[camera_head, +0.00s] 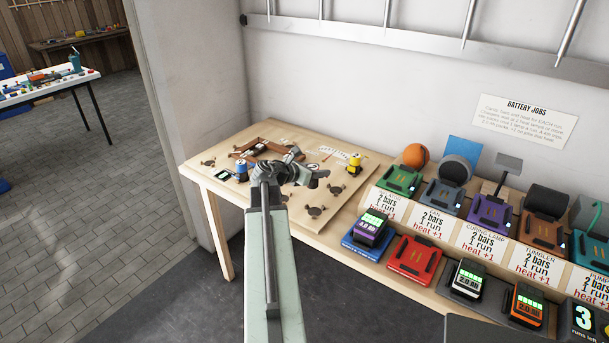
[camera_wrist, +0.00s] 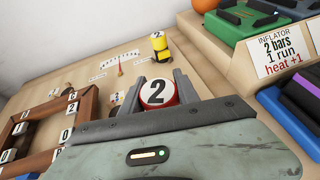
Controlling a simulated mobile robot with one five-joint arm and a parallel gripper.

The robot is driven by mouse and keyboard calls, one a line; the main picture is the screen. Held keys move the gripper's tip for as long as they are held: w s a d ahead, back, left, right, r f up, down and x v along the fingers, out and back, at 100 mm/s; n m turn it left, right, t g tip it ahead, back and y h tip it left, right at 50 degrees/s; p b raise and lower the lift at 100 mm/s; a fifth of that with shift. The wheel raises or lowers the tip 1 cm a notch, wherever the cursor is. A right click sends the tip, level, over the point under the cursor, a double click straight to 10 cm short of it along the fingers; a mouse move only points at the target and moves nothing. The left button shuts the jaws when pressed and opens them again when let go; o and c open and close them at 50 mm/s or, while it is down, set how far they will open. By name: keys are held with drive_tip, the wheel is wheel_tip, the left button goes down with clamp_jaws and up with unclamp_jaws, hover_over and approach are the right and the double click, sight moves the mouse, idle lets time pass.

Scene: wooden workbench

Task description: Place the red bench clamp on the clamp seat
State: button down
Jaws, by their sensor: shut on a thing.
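The red bench clamp (camera_wrist: 157,94) has a round white top marked 2. It sits between the two fingers of my gripper (camera_wrist: 158,88), which is shut on it, in the wrist view. In the head view my gripper (camera_head: 305,176) is over the pegboard-like wooden panel (camera_head: 345,205), and the clamp is hidden by it. Several dark round fittings (camera_head: 315,212) lie on the panel; I cannot tell which is the clamp seat. A yellow clamp (camera_head: 354,164), also marked 2 in the wrist view (camera_wrist: 159,46), stands beyond my gripper. A blue clamp (camera_head: 241,172) stands to the left.
A brown wooden frame (camera_wrist: 83,104) with number tags lies left of my gripper. A small dial scale (camera_wrist: 121,64) lies behind. A raised rack of coloured battery docks (camera_head: 440,225) borders the right. The panel's front right part looks mostly clear apart from fittings.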

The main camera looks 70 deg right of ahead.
drive_tip(key=w+d, duration=0.2)
drive_tip(key=d, duration=0.1)
drive_tip(key=w+d, duration=0.3)
drive_tip(key=w+d+f+b, duration=0.1)
drive_tip(key=w+d, duration=0.1)
drive_tip(key=d, duration=0.2)
drive_tip(key=shift+w+d+f, duration=0.1)
drive_tip(key=shift+w, duration=0.3)
drive_tip(key=f+b, duration=0.4)
drive_tip(key=shift+w+d, duration=0.15)
drive_tip(key=shift+d, duration=0.1)
drive_tip(key=shift+r, duration=0.2)
drive_tip(key=shift+f, duration=0.1)
drive_tip(key=c, duration=0.9)
unclamp_jaws()
